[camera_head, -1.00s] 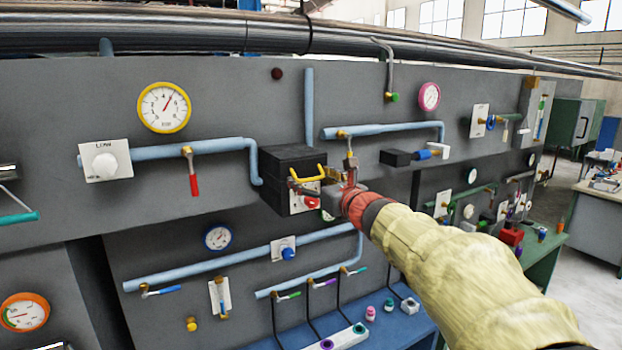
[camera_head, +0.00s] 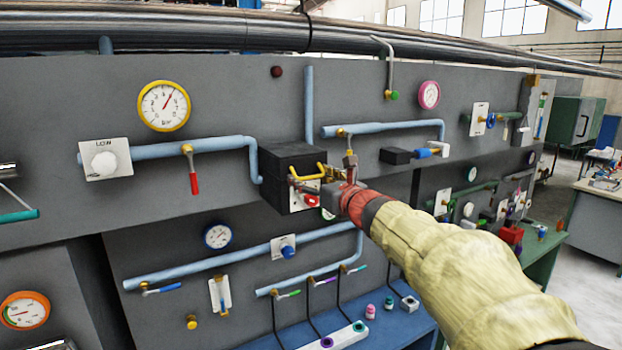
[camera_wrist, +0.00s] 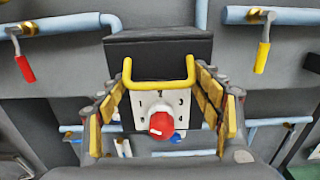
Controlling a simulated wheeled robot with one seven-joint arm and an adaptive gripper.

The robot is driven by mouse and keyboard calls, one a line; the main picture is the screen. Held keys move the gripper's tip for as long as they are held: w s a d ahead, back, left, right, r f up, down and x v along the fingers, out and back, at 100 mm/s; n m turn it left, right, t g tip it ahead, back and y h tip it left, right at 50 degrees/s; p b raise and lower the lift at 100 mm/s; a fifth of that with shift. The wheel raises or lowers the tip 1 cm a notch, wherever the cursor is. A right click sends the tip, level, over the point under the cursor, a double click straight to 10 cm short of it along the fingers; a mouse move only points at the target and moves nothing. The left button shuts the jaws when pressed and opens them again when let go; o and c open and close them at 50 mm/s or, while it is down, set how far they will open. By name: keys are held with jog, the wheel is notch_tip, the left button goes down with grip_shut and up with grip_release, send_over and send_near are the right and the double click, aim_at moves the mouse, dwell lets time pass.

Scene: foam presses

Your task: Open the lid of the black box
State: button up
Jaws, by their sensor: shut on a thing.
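The black box (camera_head: 282,187) is fixed to the grey panel, at the middle of the head view. Its lid (camera_head: 292,155) looks shut and carries a yellow U-shaped handle (camera_head: 309,176) at the front. In the wrist view the handle (camera_wrist: 160,87) lies between the two fingers of my gripper (camera_wrist: 160,85), which is shut on its two sides. A white plate with numbers and a red knob (camera_wrist: 161,125) shows below the handle, on the box front. The fingers partly hide the box front in the head view.
Blue pipes (camera_head: 195,147) run left and right of the box. A red-handled valve (camera_head: 193,182) hangs to its left. A small black block (camera_head: 396,156) juts out to the right. Below are more pipes and a blue bench (camera_head: 392,327).

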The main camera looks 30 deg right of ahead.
jog(key=shift+c, duration=1)
jog(key=shift+r, duration=0.1)
